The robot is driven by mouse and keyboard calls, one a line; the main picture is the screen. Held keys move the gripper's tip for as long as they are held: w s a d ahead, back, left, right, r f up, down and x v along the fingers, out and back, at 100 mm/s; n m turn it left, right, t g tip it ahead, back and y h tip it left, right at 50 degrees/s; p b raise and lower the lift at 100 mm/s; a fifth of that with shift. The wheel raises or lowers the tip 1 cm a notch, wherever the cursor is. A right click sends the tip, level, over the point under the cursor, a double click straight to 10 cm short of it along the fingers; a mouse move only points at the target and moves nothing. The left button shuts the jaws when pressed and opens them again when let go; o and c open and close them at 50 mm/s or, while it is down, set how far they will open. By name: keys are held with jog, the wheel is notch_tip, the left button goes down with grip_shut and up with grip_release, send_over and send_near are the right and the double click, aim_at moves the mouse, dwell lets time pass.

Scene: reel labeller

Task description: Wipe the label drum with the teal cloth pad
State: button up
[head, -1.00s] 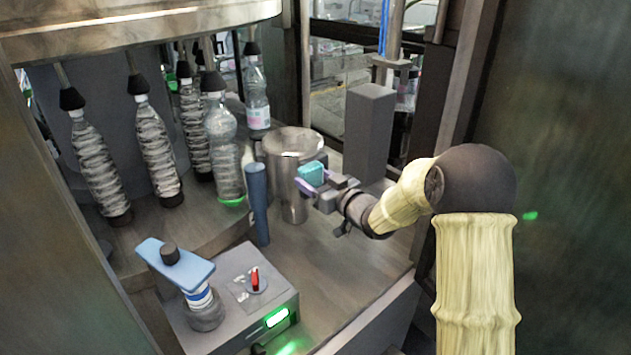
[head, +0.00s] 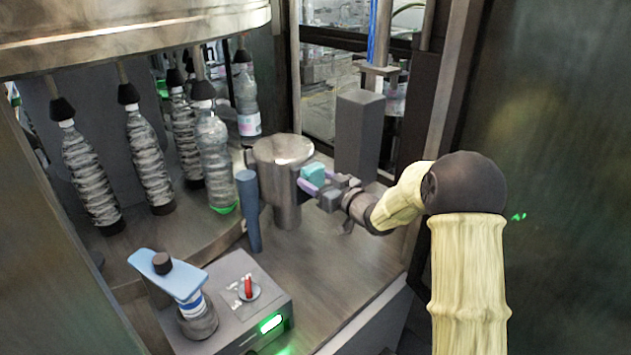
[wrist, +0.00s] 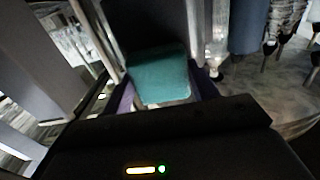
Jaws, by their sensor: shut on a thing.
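The label drum (head: 283,160) is a shiny metal cylinder standing upright on the deck, in the middle of the head view. My gripper (head: 313,183) is at the drum's right side, shut on the teal cloth pad (head: 318,172). In the head view the pad is against or very close to the drum's upper right side; I cannot tell whether they touch. In the wrist view the pad (wrist: 158,76) sits between my purple fingers, with a dark surface right beyond it.
A blue cylinder (head: 248,210) stands just left of the drum. A grey block (head: 358,135) stands behind to the right. Several bottles (head: 212,155) hang at the left. A grey control box (head: 235,295) with a red switch stands in front. The deck right of the box is clear.

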jog(key=w+d+p, duration=0.1)
jog(key=w+d, duration=0.1)
jog(key=shift+w+d, duration=0.35)
jog(key=shift+s+d, duration=0.1)
dwell(0.4)
jog(key=shift+b+v, duration=0.45)
jog(key=shift+v, duration=2.4)
jog(key=v, duration=0.3)
